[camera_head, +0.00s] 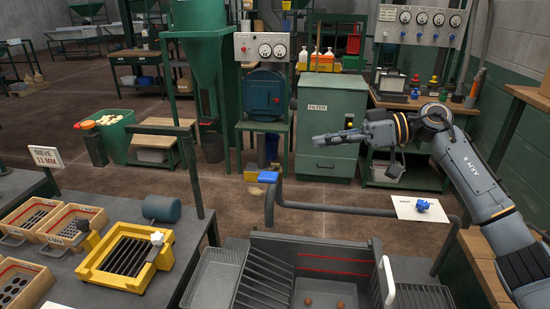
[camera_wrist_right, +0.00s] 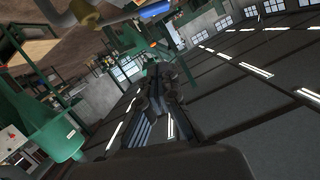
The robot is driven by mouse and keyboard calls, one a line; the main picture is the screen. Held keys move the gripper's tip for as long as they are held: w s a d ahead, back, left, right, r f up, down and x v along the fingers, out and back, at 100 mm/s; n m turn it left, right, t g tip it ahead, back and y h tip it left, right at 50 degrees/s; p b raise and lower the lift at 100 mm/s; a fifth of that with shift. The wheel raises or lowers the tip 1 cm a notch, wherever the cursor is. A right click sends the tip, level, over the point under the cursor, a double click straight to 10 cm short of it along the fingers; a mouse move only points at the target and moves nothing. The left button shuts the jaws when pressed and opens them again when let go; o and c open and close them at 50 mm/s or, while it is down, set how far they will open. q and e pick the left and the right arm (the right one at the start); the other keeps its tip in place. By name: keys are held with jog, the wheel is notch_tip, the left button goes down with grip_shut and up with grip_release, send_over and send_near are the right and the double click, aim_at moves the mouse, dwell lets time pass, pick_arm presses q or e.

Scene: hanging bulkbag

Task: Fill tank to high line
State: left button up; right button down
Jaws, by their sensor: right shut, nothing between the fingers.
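A dark grey tank (camera_head: 350,249) stands at the bottom centre in the head view. Two red lines (camera_head: 335,258) run across its inner back wall, one above the other. A few small brown round pieces lie low in it, well below the lines. My right gripper (camera_head: 318,140) is shut and empty, held high in front of the green filter cabinet. It also shows in the right wrist view (camera_wrist_right: 153,75). My left gripper is out of view.
A yellow sieve frame (camera_head: 95,264) and several wooden sieve trays (camera_head: 72,228) sit on the left bench. A slatted rack stands at the tank's left. A green filter cabinet (camera_head: 335,100) is behind my right gripper. Open brown floor lies between the tank and the machines.

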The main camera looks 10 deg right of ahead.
jog(key=s, duration=0.1)
jog(key=p, duration=0.3)
send_over(271, 172)
jog(key=s+d, duration=0.2)
jog(key=f, duration=0.2)
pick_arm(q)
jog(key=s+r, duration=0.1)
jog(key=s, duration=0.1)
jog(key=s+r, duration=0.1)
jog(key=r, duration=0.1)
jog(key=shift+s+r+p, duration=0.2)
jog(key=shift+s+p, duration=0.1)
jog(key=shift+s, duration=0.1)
pick_arm(e)
jog(key=f, duration=0.4)
jog(key=shift+s+a, duration=0.1)
jog(key=shift+a, duration=0.15)
